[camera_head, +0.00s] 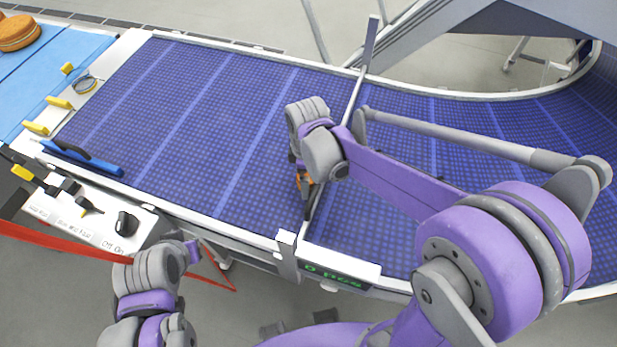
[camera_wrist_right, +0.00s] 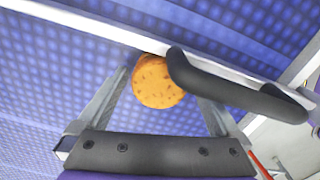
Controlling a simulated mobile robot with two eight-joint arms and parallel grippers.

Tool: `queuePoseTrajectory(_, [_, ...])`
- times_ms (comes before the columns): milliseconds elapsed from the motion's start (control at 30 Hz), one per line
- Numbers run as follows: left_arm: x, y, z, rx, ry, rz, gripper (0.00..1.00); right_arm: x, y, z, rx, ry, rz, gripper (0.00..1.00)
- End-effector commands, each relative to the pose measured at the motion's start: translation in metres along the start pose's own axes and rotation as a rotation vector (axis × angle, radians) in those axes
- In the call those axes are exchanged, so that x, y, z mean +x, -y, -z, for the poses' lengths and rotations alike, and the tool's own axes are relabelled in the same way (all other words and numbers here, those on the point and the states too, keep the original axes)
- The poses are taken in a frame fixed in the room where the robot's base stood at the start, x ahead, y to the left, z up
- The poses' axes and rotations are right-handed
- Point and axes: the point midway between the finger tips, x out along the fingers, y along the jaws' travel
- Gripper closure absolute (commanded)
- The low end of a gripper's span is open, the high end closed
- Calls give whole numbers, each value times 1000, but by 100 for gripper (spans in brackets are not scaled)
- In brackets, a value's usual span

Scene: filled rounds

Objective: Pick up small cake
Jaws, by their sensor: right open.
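A small round orange-brown cake (camera_wrist_right: 150,84) lies on the blue belt against a pale rail in the right wrist view. My right gripper (camera_wrist_right: 163,88) is open, with a finger on either side of the cake; I cannot tell whether they touch it. A dark curved handle crosses in front of one finger and overlaps the cake's edge. In the head view my right gripper (camera_head: 305,192) points down beside the dividing rail, and only a bit of orange (camera_head: 304,182) shows there. My left arm is at the lower left, and its fingers are not clear.

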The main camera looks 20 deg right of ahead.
Motion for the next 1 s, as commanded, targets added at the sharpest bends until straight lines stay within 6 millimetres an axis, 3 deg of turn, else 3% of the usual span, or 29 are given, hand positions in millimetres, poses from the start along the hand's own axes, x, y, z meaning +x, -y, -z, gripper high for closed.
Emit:
queuePoseTrajectory(33, [0, 0, 0, 0, 0, 0, 100, 0, 0, 0, 0, 0, 0, 2])
queuePoseTrajectory(300, [0, 0, 0, 0, 0, 0, 100, 0, 0, 0, 0, 0, 0, 48])
queuePoseTrajectory(767, [0, 0, 0, 0, 0, 0, 100, -11, 8, 8, -1, 0, 0, 48])
queuePoseTrajectory(1000, [2, 0, -3, 0, 3, 0, 100, -34, 38, 37, -6, 0, 1, 48])
